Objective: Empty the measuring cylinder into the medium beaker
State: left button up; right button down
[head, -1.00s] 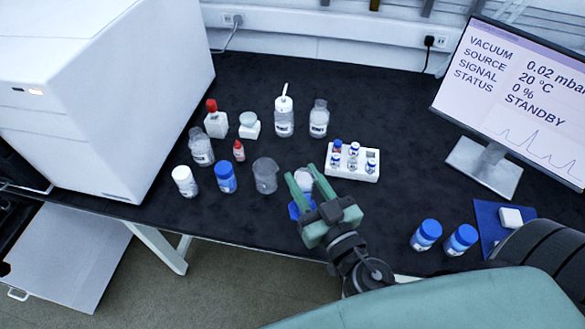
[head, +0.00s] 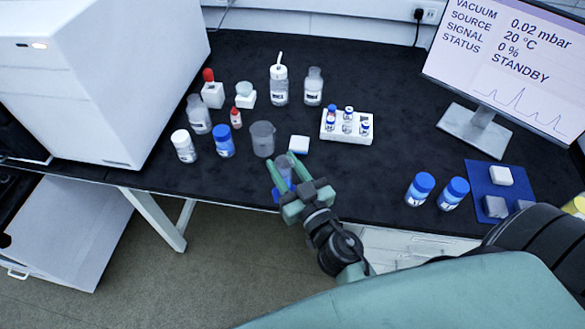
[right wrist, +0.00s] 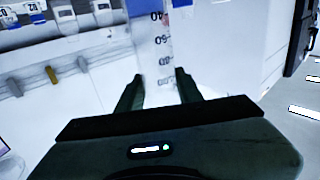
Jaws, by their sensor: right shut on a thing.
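The measuring cylinder is clear with a blue base; in the head view its body (head: 284,168) shows between the fingers of my right gripper (head: 281,172). The right gripper is shut on it at the table's front edge. In the right wrist view the graduated cylinder (right wrist: 157,45) stands between the fingertips, its scale numbers showing. The medium beaker appears to be the grey, see-through beaker (head: 262,139) on the black table, just behind and left of the gripper, apart from it. Its contents cannot be told. My left gripper is not in view.
A white vial rack (head: 346,127) is behind right. Several bottles stand farther back. Black table (head: 400,150) is clear right of the rack.

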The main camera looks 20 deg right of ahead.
pick_arm(q)
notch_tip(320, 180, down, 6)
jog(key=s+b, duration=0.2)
jog(key=b, duration=0.3)
pick_arm(e)
jog(key=w+a+f+n+y, duration=0.1)
jog(key=w+a+f, duration=0.2)
jog(key=w, duration=0.6)
jog(key=w+a+f+n+y, duration=0.1)
jog(key=w+a+f, duration=0.15)
jog(key=w, duration=0.65)
pick_arm(q)
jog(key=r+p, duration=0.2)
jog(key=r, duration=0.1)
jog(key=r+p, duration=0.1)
jog(key=p, duration=0.1)
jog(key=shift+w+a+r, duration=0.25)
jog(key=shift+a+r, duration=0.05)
pick_arm(e)
jog(key=d+m, duration=0.1)
jog(key=w+d+m+g, duration=0.1)
jog(key=m, duration=0.1)
jog(key=d+m, duration=0.1)
jog(key=m, duration=0.1)
jog(key=shift+w+r+g+y, duration=0.35)
jog(key=shift+w+g+y, duration=0.05)
